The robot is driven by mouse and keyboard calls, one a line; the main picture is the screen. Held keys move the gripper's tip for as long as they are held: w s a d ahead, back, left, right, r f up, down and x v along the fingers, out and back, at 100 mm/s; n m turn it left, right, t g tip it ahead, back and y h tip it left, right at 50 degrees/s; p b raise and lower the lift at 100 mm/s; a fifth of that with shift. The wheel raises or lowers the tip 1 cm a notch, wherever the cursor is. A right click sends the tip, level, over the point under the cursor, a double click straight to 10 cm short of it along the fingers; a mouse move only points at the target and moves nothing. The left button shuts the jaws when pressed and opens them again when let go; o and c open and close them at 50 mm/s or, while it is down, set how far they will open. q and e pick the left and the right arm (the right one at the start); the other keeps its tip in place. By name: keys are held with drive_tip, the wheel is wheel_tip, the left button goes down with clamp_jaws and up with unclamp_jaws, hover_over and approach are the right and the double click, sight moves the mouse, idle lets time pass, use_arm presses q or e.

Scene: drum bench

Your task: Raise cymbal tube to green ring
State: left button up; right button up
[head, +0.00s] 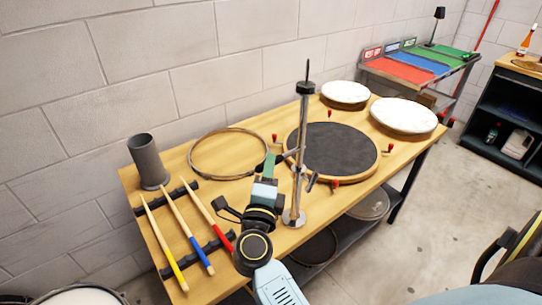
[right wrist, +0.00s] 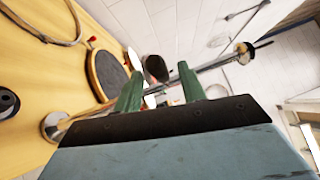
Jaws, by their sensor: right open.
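The cymbal stand's chrome tube (head: 301,150) stands upright from a round base (head: 294,217) on the wooden bench. A dark collar (head: 305,88) and thin rod top it, and a small clamp lever (head: 312,181) sits low on it. I cannot make out a green ring. My right gripper (head: 277,160) is just left of the tube, around mid-height. In the right wrist view its green fingers (right wrist: 158,78) are apart, and the tube (right wrist: 216,63) crosses behind or between them; I cannot tell which. My left gripper is not in view.
A dark drum pad (head: 332,150) lies close behind the tube, with two white drumheads (head: 404,117) beyond it. A metal hoop (head: 228,153), a grey cup (head: 147,161) and a rack of drumsticks (head: 186,229) are left of the arm. The wall is behind the bench.

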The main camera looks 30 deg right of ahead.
drive_tip(key=shift+x, duration=2.15)
drive_tip(key=shift+c, duration=0.3)
clamp_jaws()
